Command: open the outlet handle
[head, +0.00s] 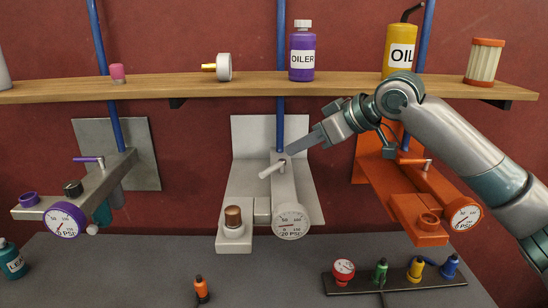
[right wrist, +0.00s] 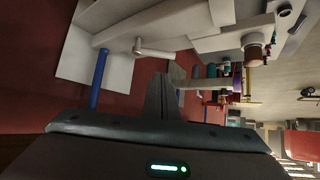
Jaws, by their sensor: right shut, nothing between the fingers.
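The middle chassis unit (head: 285,190) is light grey and has a small white lever handle (head: 272,169) on its top, near the blue pipe. The handle lies at a slant, its free end toward the lower left. It also shows in the right wrist view (right wrist: 153,51), beyond my fingers and a little left of them. My right gripper (head: 290,151) comes in from the right, shut and empty, with its tips just above and right of the handle. I cannot tell whether they touch it. My left gripper is not in view.
A purple-trimmed unit (head: 85,196) stands left and an orange unit (head: 415,195) right, under my right arm. A wooden shelf (head: 255,87) with bottles runs above. The grey table (head: 130,270) holds a rack (head: 395,282) of small coloured parts.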

